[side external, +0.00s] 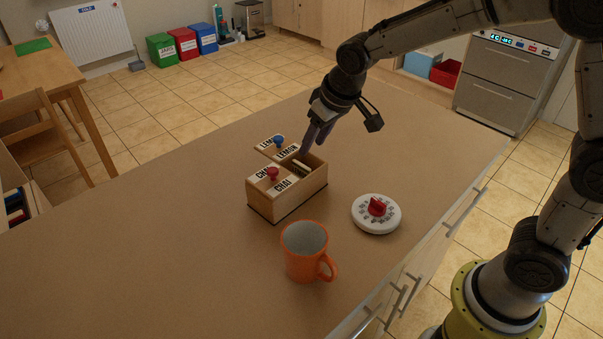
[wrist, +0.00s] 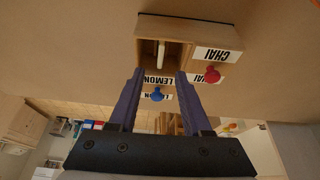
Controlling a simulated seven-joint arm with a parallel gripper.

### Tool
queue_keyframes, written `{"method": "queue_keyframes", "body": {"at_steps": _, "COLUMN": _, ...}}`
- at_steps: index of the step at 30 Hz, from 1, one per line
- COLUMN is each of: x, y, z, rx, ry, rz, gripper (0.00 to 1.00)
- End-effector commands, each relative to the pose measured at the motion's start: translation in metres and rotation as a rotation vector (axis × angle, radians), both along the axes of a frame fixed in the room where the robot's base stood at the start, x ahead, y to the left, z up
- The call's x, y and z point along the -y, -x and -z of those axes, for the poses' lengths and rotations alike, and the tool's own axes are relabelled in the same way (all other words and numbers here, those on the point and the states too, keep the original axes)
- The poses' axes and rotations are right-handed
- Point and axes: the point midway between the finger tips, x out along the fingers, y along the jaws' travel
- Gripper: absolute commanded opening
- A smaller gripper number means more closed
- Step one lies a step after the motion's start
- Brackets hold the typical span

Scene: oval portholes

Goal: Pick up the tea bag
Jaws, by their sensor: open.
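A wooden tea box (side external: 299,199) stands on the counter and also shows in the wrist view (wrist: 180,28). Its lemon lid with a blue knob (side external: 279,141) sits off to one side, leaving that compartment open. The chai lid with a red knob (side external: 271,174) covers the other compartment. A pale tea bag (side external: 299,164) stands on edge inside the open compartment, and its thin edge shows in the wrist view (wrist: 161,53). My gripper (wrist: 160,73) is open, its fingertips at the open compartment, with the tea bag lined up between them in the picture. Contact is not visible.
An orange mug (side external: 304,252) stands in front of the box. A round white timer with a red knob (side external: 376,213) lies to the box's right, near the counter edge. The counter (side external: 150,250) left of the box is clear.

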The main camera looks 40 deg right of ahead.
Motion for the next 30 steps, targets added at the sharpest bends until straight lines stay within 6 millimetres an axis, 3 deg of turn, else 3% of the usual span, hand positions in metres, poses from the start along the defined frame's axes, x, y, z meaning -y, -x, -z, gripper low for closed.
{"method": "queue_keyframes", "body": {"at_steps": 4, "x": 0.0, "y": -0.009, "z": 0.025, "rx": -0.004, "ry": 0.001, "rz": 0.0, "gripper": 0.49}}
{"method": "queue_keyframes", "body": {"at_steps": 14, "x": -0.001, "y": -0.019, "z": 0.049, "rx": -0.003, "ry": 0.0, "rz": 0.0, "gripper": 0.49}}
{"method": "queue_keyframes", "body": {"at_steps": 21, "x": -0.003, "y": -0.032, "z": 0.081, "rx": -0.002, "ry": 0.0, "rz": 0.001, "gripper": 0.49}}
{"method": "queue_keyframes", "body": {"at_steps": 30, "x": -0.003, "y": -0.036, "z": 0.088, "rx": 0.002, "ry": -0.001, "rz": 0.001, "gripper": 0.49}}
